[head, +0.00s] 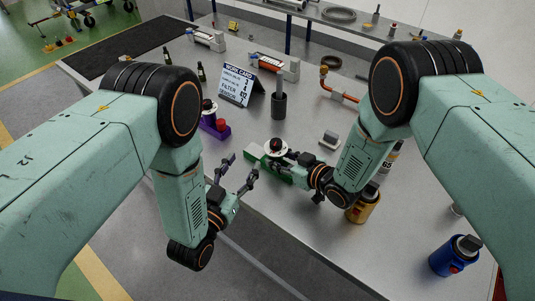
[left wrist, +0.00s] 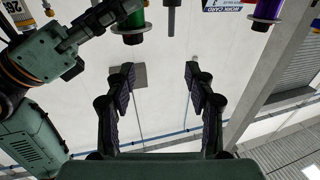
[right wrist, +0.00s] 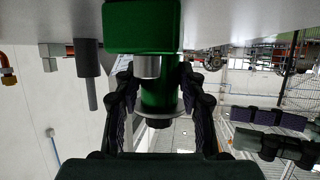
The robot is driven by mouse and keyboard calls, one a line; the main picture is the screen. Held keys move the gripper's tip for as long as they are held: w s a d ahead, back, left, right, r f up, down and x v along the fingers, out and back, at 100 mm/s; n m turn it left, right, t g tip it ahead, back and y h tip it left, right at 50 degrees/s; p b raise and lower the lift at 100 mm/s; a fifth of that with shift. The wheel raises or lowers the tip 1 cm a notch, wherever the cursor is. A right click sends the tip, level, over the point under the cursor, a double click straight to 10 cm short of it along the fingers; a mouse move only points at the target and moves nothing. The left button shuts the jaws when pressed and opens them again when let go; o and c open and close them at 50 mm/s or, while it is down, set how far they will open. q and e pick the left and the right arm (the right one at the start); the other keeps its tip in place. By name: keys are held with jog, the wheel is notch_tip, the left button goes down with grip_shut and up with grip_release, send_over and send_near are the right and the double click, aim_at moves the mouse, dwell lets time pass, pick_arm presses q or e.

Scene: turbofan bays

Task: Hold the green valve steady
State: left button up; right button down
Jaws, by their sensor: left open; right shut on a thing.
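The green valve (head: 256,152) stands on the grey bench near its front edge, with a pale disc and dark knob on top. My right gripper (head: 283,162) is shut on it from the right. In the right wrist view the green body (right wrist: 158,90) sits between the two fingers (right wrist: 158,100), upside down in that picture. My left gripper (head: 240,172) is open and empty, just left of the valve and apart from it, over the bench's front edge. In the left wrist view the open fingers (left wrist: 152,85) have nothing between them, and the valve (left wrist: 131,24) shows beyond them.
A purple valve (head: 214,130) stands behind my left gripper. Behind are a work card (head: 238,86), a dark grey post (head: 279,105) and an orange pipe (head: 338,92). A small grey block (head: 329,139), a yellow can (head: 365,207) and a blue can (head: 452,256) are to the right.

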aim_at(272, 146)
pick_arm(q)
jog(key=w+a+m+g+h, duration=0.2)
jog(key=w+a+h, duration=0.1)
jog(key=h, duration=0.1)
jog(key=w+d+m+g+h, duration=0.1)
jog(key=w+d, duration=0.1)
jog(key=d, duration=0.1)
jog(key=w+d+m+g+h, duration=0.1)
jog(key=w+d, duration=0.1)
jog(key=d, duration=0.2)
jog(key=w+d+m+g+h, duration=0.1)
jog(key=w+d, duration=0.1)
jog(key=d, duration=0.2)
jog(key=shift+d+f+m, duration=0.25)
jog(key=shift+f+m, duration=0.05)
jog(key=shift+f, duration=0.05)
grip_shut()
jog(key=shift+d, duration=0.1)
dwell(0.4)
